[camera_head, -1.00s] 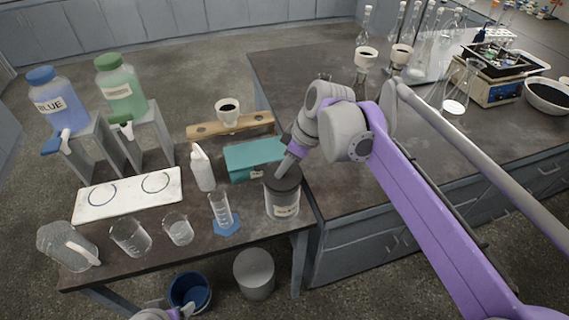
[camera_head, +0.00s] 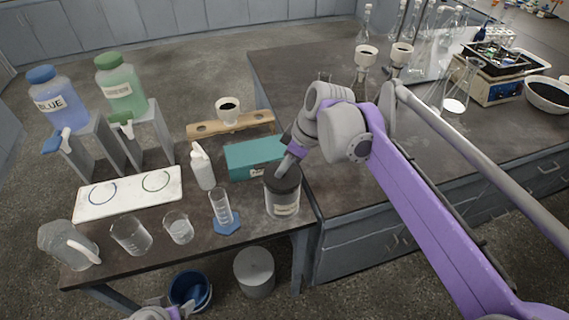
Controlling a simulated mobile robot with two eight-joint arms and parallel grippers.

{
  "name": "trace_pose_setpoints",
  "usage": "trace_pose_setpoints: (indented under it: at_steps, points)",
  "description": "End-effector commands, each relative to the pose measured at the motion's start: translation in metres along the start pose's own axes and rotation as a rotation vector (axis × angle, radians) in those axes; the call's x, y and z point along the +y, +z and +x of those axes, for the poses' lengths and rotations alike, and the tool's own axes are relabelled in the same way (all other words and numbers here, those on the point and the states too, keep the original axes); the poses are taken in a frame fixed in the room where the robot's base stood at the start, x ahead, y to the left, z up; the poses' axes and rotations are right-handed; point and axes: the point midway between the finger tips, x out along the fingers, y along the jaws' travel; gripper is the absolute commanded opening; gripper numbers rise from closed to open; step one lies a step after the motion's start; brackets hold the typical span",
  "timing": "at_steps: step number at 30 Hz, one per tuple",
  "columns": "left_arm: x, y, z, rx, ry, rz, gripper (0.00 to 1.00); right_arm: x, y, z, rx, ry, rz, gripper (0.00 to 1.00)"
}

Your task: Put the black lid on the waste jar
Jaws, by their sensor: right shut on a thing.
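The waste jar (camera_head: 283,203) is a grey, see-through cylinder with a pale label, upright at the front right corner of the small table. The black lid (camera_head: 283,181) is at the jar's top, level with its mouth; I cannot tell whether it is fully seated. My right gripper (camera_head: 285,167) points down onto the lid from above and is shut on it; the fingertips are partly hidden. My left gripper (camera_head: 172,312) shows only in part at the bottom edge, low in front of the small table, and its fingers are not clear.
A teal box (camera_head: 254,158) stands just behind the jar. A measuring cylinder (camera_head: 221,207) on a blue base and a white wash bottle (camera_head: 202,167) are to its left. Beakers (camera_head: 131,236) line the front. A blue bucket (camera_head: 190,289) and a grey bin (camera_head: 254,272) are on the floor.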

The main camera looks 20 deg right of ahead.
Motion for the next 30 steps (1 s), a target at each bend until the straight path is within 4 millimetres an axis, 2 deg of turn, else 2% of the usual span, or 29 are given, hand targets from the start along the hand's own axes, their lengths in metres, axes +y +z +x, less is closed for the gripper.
trace_pose_setpoints:
  at_steps: [30]
  points:
    - [0.0, 0.0021, 0.0034, -0.001, 0.0, 0.0, 0.77, 0.0001, 0.0039, 0.0096, 0.0, 0.0, 0.0, 0.0]
